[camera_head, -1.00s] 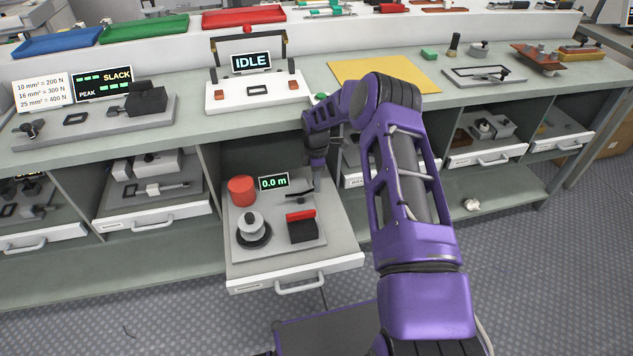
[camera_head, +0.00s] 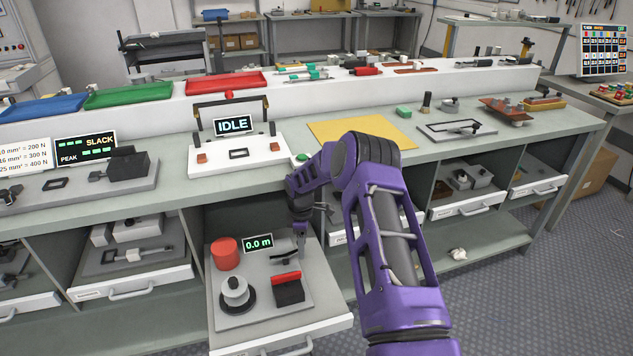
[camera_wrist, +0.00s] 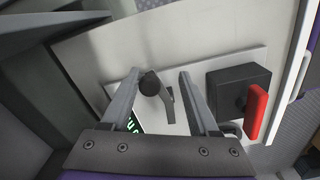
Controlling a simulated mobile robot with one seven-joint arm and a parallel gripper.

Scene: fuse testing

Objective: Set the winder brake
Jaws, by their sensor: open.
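The winder set (camera_head: 312,316) is a grey plate in a pulled-out drawer. It carries a red cylinder (camera_head: 225,253), a grey spool on a black disc (camera_head: 235,292), a black block with a red bar (camera_head: 290,289), a display reading 0.0 m (camera_head: 258,245) and a small dark lever (camera_head: 284,259). My gripper (camera_head: 301,256) points down beside the lever. In the wrist view my gripper (camera_wrist: 160,74) is open, and the lever's black knob (camera_wrist: 149,84) shows between its fingers, nearer the left one. I cannot tell whether they touch. The black block (camera_wrist: 232,88) is right of the fingers.
The bench top (camera_head: 190,190) overhangs behind the drawer. On it stand a white tester reading IDLE (camera_head: 238,152) and a yellow mat (camera_head: 360,130). Neighbouring compartments hold other drawers (camera_head: 130,275). The floor at the right is mostly clear.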

